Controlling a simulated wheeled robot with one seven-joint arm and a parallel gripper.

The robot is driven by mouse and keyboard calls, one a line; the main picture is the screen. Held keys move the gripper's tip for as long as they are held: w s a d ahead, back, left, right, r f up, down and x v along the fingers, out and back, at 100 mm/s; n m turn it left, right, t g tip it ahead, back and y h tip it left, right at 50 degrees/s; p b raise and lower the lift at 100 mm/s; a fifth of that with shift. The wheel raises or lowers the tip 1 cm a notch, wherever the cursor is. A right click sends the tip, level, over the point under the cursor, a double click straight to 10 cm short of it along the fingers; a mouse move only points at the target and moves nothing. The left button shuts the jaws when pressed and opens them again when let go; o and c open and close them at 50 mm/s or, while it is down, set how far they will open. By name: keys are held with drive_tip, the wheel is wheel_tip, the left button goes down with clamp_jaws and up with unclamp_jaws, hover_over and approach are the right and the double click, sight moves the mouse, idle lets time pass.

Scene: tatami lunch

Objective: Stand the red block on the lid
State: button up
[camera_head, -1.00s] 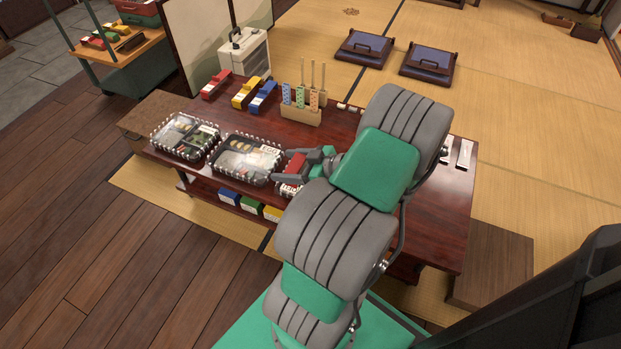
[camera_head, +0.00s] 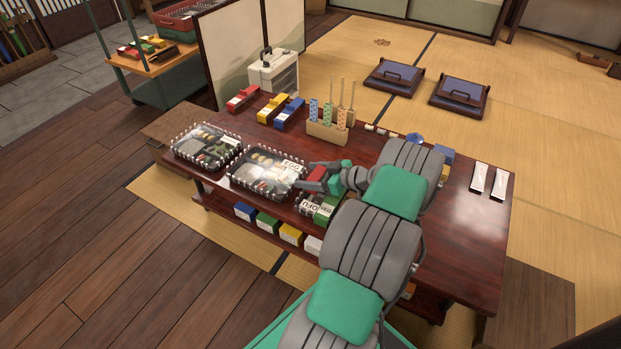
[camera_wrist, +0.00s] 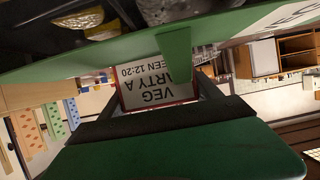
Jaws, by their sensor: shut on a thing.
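The red block (camera_head: 317,175) is in my gripper (camera_head: 315,181), near the right end of the middle lunch box. In the wrist view, the held block (camera_wrist: 158,94) shows a white label with dark upside-down lettering and red edges between the fingers. The middle lunch box has a clear lid (camera_head: 256,172) with a white label at its right end. A second clear-lidded box (camera_head: 203,145) stands to its left. My gripper is shut on the red block; whether the block touches the lid or table, I cannot tell.
Red (camera_head: 243,97), yellow (camera_head: 272,107) and blue (camera_head: 290,112) blocks lie along the table's back, beside a wooden holder (camera_head: 327,132). Bare tabletop shows at the right.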

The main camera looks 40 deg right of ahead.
drive_tip(key=shift+f, duration=0.15)
drive_tip(key=o, duration=1.4)
drive_tip(key=shift+c, duration=0.2)
drive_tip(key=shift+s+d+r, duration=0.1)
drive_tip(key=shift+s+r, duration=0.15)
drive_tip(key=shift+r, duration=0.2)
drive_tip(key=p+v, duration=0.4)
drive_tip(key=v, duration=0.7)
drive_tip(key=shift+s+f, duration=0.1)
drive_tip(key=shift+s, duration=0.1)
drive_tip(key=w+a+r+g+y, duration=0.1)
drive_tip(key=w+a+r+g, duration=0.3)
drive_tip(key=w+a, duration=0.55)
drive_tip(key=w+a+r+g, duration=0.1)
drive_tip(key=a+r+g, duration=0.1)
drive_tip(key=a, duration=0.5)
drive_tip(key=w+a+r+g, duration=0.1)
drive_tip(key=a+r+g, duration=0.15)
drive_tip(key=a, duration=0.45)
drive_tip(key=s+a+r+m+g+h, duration=0.1)
drive_tip(key=s+a+r+m+h, duration=0.1)
drive_tip(key=s+a, duration=0.6)
drive_tip(key=s+a+r+m+g+h, duration=0.1)
drive_tip(key=s+a+r+h, duration=0.2)
drive_tip(key=s+a, duration=0.45)
drive_tip(key=w+r+m+t+p, duration=0.1)
drive_tip(key=w+r+p, duration=0.2)
drive_tip(key=r+p, duration=3.2)
wheel_tip(320, 180, up, 4)
drive_tip(key=shift+w+f, duration=0.2)
